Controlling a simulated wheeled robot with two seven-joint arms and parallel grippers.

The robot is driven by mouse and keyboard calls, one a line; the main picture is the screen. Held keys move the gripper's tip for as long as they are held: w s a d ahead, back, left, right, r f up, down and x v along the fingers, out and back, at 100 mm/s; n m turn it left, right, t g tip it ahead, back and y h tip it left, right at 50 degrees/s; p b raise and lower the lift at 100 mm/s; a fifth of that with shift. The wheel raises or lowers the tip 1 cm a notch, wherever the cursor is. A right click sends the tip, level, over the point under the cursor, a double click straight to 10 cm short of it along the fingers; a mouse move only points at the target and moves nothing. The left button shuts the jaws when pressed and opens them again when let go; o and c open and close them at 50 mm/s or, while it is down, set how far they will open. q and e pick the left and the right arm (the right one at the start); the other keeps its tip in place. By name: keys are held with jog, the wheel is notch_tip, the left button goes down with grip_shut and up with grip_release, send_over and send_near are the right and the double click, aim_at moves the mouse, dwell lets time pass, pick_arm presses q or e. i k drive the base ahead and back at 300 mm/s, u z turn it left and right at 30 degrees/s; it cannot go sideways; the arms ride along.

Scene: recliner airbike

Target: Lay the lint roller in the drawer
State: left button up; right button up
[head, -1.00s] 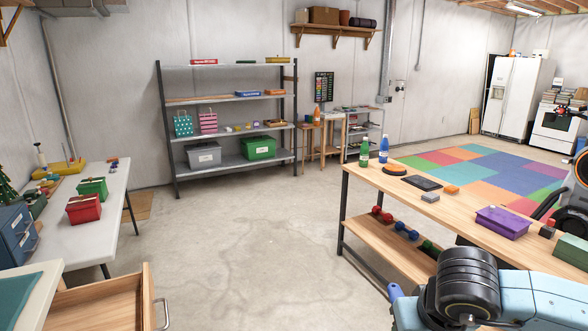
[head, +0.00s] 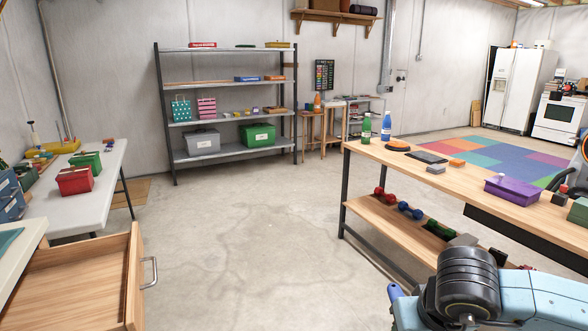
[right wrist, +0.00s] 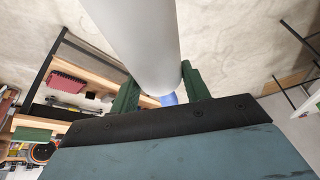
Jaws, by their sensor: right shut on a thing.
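The lint roller (right wrist: 140,40) is a thick white cylinder with a bit of blue handle (right wrist: 168,99) in the right wrist view. My right gripper (right wrist: 162,90) is shut on it, with a dark green finger on each side. In the head view a blue rounded tip (head: 395,291) shows beside my right arm; the fingers are hidden there. The wooden drawer (head: 134,285) stands pulled out at the lower left, with a metal handle on its front. The part of its inside that shows is empty. The roller is apart from it, to the right. My left gripper is not in view.
A long wooden workbench (head: 415,170) with bottles and a purple box (head: 512,190) stands at the right, dumbbells on its lower shelf. A white table (head: 105,170) with red and green bins stands at the left. The floor (head: 240,250) between is clear.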

aim_at(75, 303)
jog(key=u, duration=0.1)
jog(key=i, duration=1.35)
jog(key=u, duration=3.05)
